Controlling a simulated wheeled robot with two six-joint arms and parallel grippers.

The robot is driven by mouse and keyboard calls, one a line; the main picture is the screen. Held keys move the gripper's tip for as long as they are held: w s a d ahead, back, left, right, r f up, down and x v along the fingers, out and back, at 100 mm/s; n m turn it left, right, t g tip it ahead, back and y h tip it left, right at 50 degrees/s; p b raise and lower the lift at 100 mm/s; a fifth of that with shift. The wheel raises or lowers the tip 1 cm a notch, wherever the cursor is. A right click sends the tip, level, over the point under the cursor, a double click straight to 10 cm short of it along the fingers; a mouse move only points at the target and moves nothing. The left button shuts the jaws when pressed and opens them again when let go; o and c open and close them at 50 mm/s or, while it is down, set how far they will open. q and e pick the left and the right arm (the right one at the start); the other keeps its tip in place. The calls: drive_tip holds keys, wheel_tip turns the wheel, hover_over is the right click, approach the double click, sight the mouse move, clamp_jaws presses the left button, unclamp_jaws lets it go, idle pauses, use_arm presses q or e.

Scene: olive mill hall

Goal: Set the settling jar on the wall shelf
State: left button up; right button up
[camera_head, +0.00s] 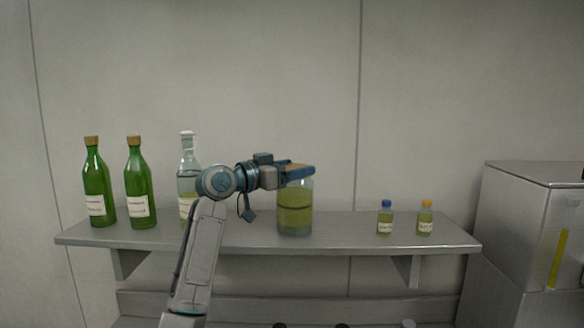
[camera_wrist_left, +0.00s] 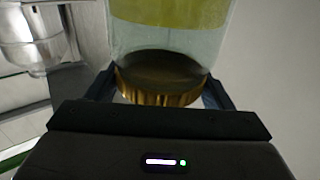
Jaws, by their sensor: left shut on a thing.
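The settling jar (camera_head: 295,211) is a clear glass jar with yellow-green liquid and a dark line across it. It is upright at the middle of the wall shelf (camera_head: 345,232). Its base appears at the level of the shelf top; I cannot tell whether it touches. My left gripper (camera_head: 298,171) reaches in from the left and is shut on the jar's top. In the left wrist view the jar (camera_wrist_left: 168,35) has a gold lid (camera_wrist_left: 160,85) between the two fingers. My right gripper is not in view.
Two green corked bottles (camera_head: 97,190) and a clear bottle (camera_head: 187,160) stand at the shelf's left. Two small capped vials (camera_head: 385,222) (camera_head: 425,221) stand at the right. The shelf is clear between jar and vials. A grey metal unit (camera_head: 530,225) stands right of it.

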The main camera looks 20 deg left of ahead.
use_arm(q)
drive_tip(key=o, duration=2)
drive_tip(key=shift+s, duration=0.1)
drive_tip(key=shift+o, duration=0.2)
drive_tip(key=shift+s+r, duration=0.1)
drive_tip(key=shift+a, duration=0.1)
drive_tip(key=b+v, duration=0.5)
drive_tip(key=v, duration=0.6)
drive_tip(key=shift+s, duration=0.35)
drive_tip(key=shift+a, duration=0.15)
